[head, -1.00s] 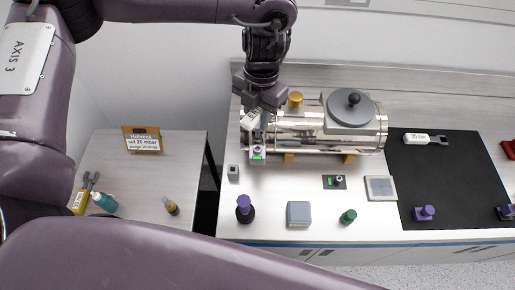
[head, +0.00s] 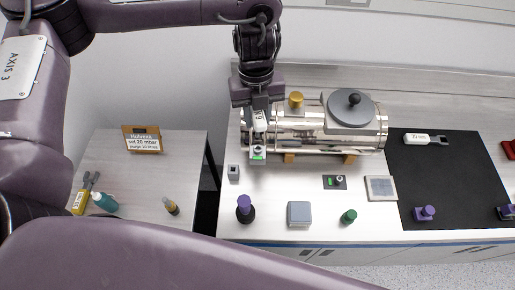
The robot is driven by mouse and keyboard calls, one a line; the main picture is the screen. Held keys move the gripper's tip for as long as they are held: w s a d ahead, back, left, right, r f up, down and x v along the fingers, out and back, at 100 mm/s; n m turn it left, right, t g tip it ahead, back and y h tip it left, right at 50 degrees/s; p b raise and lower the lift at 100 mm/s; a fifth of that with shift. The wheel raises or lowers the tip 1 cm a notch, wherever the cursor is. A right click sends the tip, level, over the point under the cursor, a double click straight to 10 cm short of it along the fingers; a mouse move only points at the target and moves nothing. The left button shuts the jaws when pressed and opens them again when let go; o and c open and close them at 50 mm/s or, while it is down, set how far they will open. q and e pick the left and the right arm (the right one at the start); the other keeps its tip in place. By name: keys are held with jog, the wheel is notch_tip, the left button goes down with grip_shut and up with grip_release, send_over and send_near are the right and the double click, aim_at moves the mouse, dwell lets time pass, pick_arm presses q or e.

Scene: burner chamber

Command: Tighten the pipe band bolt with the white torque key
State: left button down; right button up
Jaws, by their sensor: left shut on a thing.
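My left gripper (head: 259,106) is shut on a white key (head: 260,122) with a dark mark on its handle. The key hangs down almost upright in front of the left end of the shiny metal chamber (head: 305,143). Its lower end is at the pipe band bolt block (head: 257,153), which has a small lit green strip. I cannot tell whether the key's jaw sits around the bolt or just above it, as the bolt head is mostly hidden. My right gripper is not in view.
Another white key (head: 420,139) lies on the black mat (head: 440,180) at right. A yellow key (head: 79,203) and teal bottle (head: 104,201) are on the left table.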

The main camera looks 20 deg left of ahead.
pick_arm(q)
jog(key=shift+d, duration=0.1)
jog(key=shift+n, duration=0.5)
dwell(0.3)
jog(key=shift+w+a+f+n+b, duration=0.2)
jog(key=shift+w+n+b, duration=0.15)
jog(key=shift+n+b, duration=0.45)
jog(key=w+n+b, duration=0.1)
jog(key=n+b, duration=0.1)
jog(key=n, duration=0.1)
jog(key=w+a+n+t+b, duration=0.1)
jog(key=n, duration=0.3)
jog(key=w+a+n+b, duration=0.1)
jog(key=n+b, duration=0.1)
jog(key=n, duration=0.2)
jog(key=shift+w+a+f+h+b, duration=0.1)
jog(key=shift+h+b, duration=0.2)
jog(key=shift+h, duration=0.1)
jog(key=w+a+n+b, duration=0.1)
jog(key=n+b, duration=0.1)
jog(key=n, duration=0.3)
jog(key=w+a+r+n+t+y+b, duration=0.1)
jog(key=n+b, duration=0.2)
jog(key=n, duration=0.3)
jog(key=w+a+r+n+b, duration=0.1)
jog(key=n+b, duration=0.1)
jog(key=n, duration=0.3)
jog(key=shift+w+a+n+t, duration=0.1)
jog(key=shift+n+t, duration=0.2)
